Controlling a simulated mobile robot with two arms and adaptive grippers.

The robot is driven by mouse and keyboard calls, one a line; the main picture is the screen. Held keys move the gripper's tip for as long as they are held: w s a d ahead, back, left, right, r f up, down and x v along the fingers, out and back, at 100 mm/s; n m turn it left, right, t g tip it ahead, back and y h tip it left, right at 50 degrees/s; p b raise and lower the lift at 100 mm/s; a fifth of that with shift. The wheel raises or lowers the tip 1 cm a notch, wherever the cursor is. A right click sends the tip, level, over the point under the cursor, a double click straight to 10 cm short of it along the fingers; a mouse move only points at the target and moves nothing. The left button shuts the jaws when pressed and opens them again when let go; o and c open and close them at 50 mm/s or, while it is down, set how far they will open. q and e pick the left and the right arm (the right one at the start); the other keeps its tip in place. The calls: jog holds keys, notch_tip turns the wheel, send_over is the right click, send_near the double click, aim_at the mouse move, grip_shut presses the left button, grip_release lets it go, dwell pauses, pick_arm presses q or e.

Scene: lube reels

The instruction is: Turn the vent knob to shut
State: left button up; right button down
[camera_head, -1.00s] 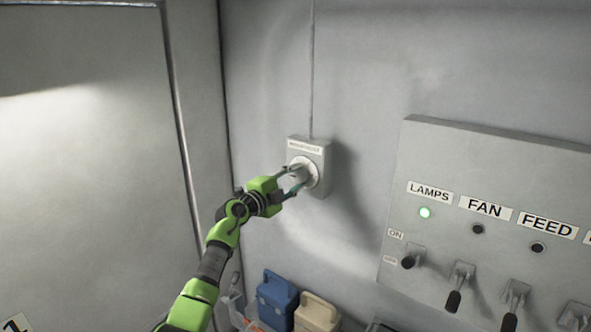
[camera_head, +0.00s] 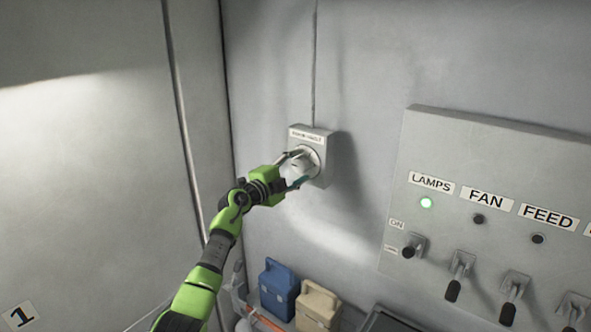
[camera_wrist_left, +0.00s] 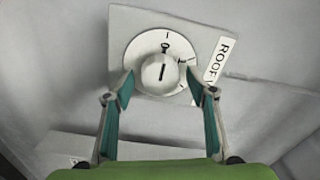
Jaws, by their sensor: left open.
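The vent knob (camera_wrist_left: 157,75) is a round pale knob with a dark pointer line on a white dial (camera_wrist_left: 135,50), on a grey wall box (camera_wrist_left: 200,30) labelled "ROOF V…", the rest cut off. The dial has several marks, including a 0. The pointer line runs roughly toward the 0. In the head view the box (camera_head: 325,160) hangs on the wall, its knob partly hidden. My left gripper (camera_head: 297,169) is open at the box. In the left wrist view its teal fingers (camera_wrist_left: 159,76) stand on either side of the knob; contact is unclear.
A switch panel (camera_head: 400,175) with LAMPS, FAN and FEED levers is on the right; its LAMPS light is green. A blue container (camera_head: 277,290) and a beige one (camera_head: 316,308) stand below. A cabinet-like panel (camera_head: 85,150) fills the left.

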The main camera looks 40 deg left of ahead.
pick_arm(q)
jog(key=s, duration=1.2)
